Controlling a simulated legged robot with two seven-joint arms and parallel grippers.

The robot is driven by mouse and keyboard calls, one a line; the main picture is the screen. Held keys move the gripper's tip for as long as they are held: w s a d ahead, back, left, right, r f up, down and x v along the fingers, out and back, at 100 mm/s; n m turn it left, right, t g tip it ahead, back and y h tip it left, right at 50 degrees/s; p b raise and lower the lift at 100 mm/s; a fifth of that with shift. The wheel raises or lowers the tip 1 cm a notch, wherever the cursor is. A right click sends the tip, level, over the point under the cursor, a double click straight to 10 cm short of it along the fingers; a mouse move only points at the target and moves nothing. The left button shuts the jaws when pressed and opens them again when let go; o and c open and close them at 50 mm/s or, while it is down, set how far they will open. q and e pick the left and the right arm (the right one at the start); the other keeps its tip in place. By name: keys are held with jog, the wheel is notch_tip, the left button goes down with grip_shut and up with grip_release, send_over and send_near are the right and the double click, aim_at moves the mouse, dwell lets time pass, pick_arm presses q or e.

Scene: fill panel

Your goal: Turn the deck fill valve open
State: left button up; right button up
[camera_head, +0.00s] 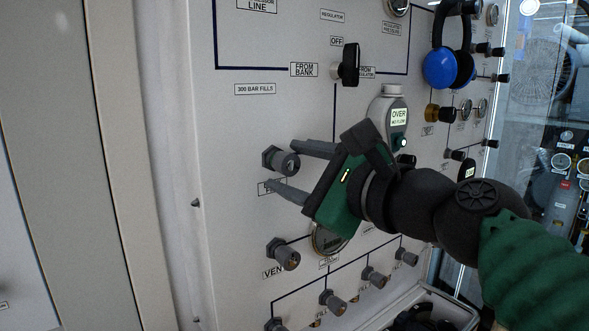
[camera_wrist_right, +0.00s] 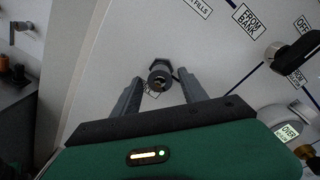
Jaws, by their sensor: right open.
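A grey valve knob (camera_head: 281,161) with a dark hex collar sits on the white panel. Its label below is mostly covered by a finger, so I cannot read whether this is the deck fill valve. My right gripper (camera_head: 283,168) has a green body and is open, one finger above the knob and one below it in the head view. In the right wrist view the knob (camera_wrist_right: 160,76) shows between the fingertips of the gripper (camera_wrist_right: 158,80), with gaps on both sides. I cannot tell how far the fingertips reach over it. My left gripper is not in view.
Below are a similar vent knob (camera_head: 284,254), a gauge (camera_head: 328,240) partly behind my gripper, and several small grey knobs. A black selector handle (camera_head: 348,65) is above. Blue ear defenders (camera_head: 449,68) hang at upper right. A grey device (camera_head: 388,110) reads OVER.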

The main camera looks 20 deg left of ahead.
jog(key=shift+s, duration=0.1)
jog(key=f+b+v, duration=0.1)
jog(key=b+v, duration=0.4)
jog(key=v, duration=1.1)
jog(key=shift+d+r, duration=0.35)
jog(key=shift+r, duration=0.05)
jog(key=shift+s, duration=0.1)
